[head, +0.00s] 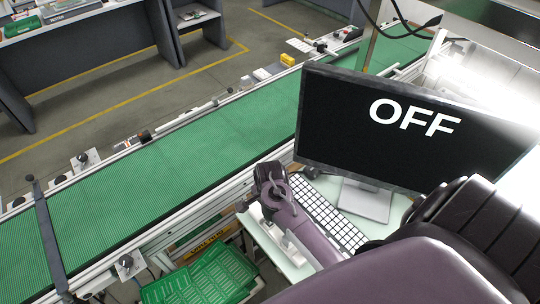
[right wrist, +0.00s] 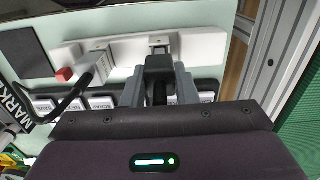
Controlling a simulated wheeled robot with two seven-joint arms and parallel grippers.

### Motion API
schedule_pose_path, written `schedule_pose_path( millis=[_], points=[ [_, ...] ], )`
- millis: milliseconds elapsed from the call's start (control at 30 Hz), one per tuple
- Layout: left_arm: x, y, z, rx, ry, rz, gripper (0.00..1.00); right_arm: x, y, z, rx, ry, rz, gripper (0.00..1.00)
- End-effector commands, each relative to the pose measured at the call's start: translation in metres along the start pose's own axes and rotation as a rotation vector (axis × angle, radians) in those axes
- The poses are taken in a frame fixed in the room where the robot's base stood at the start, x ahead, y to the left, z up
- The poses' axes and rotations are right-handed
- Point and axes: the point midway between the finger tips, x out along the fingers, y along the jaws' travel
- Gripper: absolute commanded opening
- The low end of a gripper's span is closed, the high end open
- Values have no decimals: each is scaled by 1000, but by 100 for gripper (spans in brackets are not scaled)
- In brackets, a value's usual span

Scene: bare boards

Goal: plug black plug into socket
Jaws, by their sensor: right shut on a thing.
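In the right wrist view my right gripper (right wrist: 159,77) is shut on the black plug (right wrist: 158,65), held between its two grey fingers. The plug's front end points at a small socket block (right wrist: 160,46) on a white strip (right wrist: 125,45). Plug and socket are very close; I cannot tell whether the plug has entered. In the head view my purple right arm reaches over the small table, and its fingertips and the plug are hidden. The monitor (head: 415,128) reads "OFF". My left gripper is not in view.
A white block (right wrist: 95,62) with a black cable and a red button (right wrist: 64,74) sit left of the plug. A keyboard (head: 335,222) lies before the monitor. A green conveyor (head: 190,150) runs behind the table. A green crate (head: 205,275) stands below.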

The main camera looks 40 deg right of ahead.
Motion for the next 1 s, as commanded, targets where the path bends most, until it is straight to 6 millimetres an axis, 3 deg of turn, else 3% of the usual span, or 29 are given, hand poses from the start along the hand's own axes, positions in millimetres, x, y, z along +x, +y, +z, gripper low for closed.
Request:
schedule_pose_path(
  millis=[1000],
  points=[
    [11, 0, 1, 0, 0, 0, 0, 26, 0, 0, 0, -1, -1, 0]
  ],
)
